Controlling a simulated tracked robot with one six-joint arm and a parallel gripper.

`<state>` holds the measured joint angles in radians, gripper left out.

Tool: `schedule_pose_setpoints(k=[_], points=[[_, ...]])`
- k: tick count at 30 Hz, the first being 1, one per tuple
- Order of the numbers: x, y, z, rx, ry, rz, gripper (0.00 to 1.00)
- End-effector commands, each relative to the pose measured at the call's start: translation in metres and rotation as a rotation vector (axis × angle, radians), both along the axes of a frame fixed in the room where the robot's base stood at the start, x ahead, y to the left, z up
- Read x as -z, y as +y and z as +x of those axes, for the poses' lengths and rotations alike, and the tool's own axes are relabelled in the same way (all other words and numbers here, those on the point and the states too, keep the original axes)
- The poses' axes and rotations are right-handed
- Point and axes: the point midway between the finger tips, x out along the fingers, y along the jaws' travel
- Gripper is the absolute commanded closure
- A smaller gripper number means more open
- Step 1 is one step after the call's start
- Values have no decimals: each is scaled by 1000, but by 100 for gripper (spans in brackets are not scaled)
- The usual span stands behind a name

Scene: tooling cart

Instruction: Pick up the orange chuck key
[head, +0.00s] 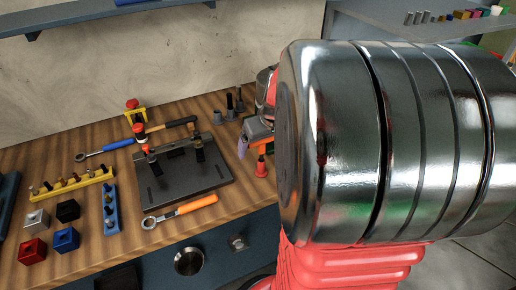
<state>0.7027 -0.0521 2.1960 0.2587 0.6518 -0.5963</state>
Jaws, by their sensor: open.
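My gripper (255,142) is partly hidden behind my large metal arm link, over the right part of the wooden cart top. Its jaws are open, and a pale finger shows on the left. A small orange-red upright piece (262,167) with a flared base stands just below the gripper; its top is partly covered. I cannot tell whether this is the chuck key, or whether a finger touches it. A tool with an orange handle and a ring-shaped metal end (182,209) lies flat near the front edge, apart from the gripper.
A dark plate with upright clamps (180,178) stands mid-cart. Behind it lie a blue-handled spanner (105,147) and a hammer (175,124). Dark upright pegs (231,103) stand left of the gripper. Yellow (72,184) and blue (111,210) racks and several small blocks fill the left.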

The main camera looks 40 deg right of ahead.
Motion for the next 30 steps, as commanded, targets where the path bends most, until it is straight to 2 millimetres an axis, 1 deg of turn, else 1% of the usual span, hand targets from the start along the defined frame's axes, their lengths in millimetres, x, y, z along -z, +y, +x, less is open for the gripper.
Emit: schedule_pose_setpoints(k=[2,5,25,30], points=[[0,0,0,0,0,0,12],[0,0,0,0,0,0,18],[0,0,0,-1,0,0,65],[0,0,0,-1,0,0,66]])
